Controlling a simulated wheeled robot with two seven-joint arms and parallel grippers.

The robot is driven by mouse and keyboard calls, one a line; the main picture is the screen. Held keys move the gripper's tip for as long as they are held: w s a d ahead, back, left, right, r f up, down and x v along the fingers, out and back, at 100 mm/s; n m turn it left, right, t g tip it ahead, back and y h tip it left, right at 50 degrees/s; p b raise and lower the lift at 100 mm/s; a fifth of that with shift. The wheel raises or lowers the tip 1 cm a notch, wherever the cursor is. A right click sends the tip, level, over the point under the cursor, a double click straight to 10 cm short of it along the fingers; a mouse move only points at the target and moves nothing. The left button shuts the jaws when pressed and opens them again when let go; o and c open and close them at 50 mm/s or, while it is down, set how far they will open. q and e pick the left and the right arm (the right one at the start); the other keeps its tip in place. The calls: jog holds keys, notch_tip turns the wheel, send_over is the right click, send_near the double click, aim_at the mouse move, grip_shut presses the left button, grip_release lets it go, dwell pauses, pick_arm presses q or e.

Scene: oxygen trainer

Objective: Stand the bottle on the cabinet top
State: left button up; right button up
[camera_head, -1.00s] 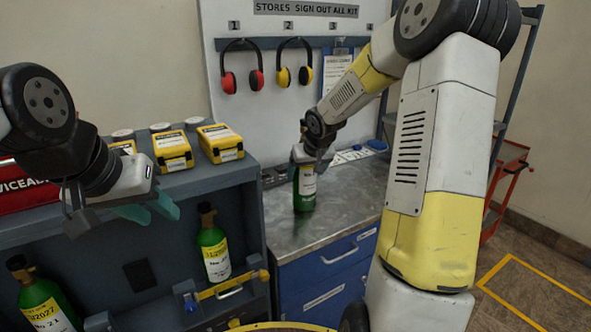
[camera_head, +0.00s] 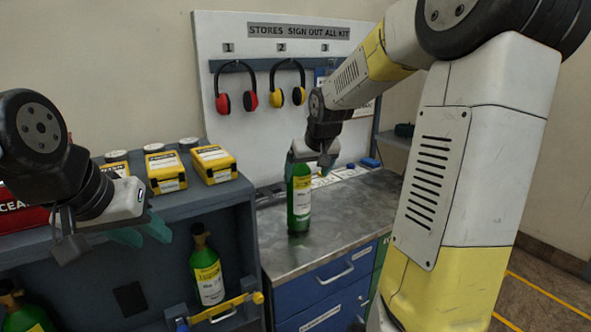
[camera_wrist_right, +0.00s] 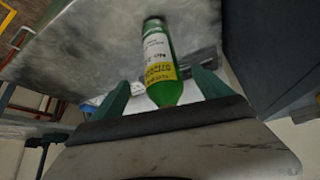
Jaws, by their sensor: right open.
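A green bottle (camera_head: 299,205) with a white and yellow label stands upright on the metal cabinet top (camera_head: 340,222). My right gripper (camera_head: 318,172) is at the bottle's upper end. In the right wrist view the bottle (camera_wrist_right: 158,60) lies between the two green fingers of my right gripper (camera_wrist_right: 160,92), with a gap on each side, so the gripper is open. The bottle's neck is hidden behind the gripper. My left gripper (camera_head: 142,236) hangs empty at the left, in front of the grey rack, its green fingers apart.
A second green bottle (camera_head: 207,272) stands in the rack behind a yellow-handled bar (camera_head: 222,308); another bottle (camera_head: 25,315) is at lower left. Yellow boxes (camera_head: 213,163) sit on the rack. Ear defenders (camera_head: 287,83) hang on the board.

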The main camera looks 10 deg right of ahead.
jog(key=s+a+r, duration=0.2)
jog(key=s, duration=1.1)
jog(key=s+a+r+y, duration=0.1)
jog(key=s+a+r, duration=0.1)
jog(key=s, duration=1.1)
jog(key=shift+s+a+m+y, duration=0.3)
jog(key=shift+s+a, duration=0.1)
jog(key=shift+a, duration=0.1)
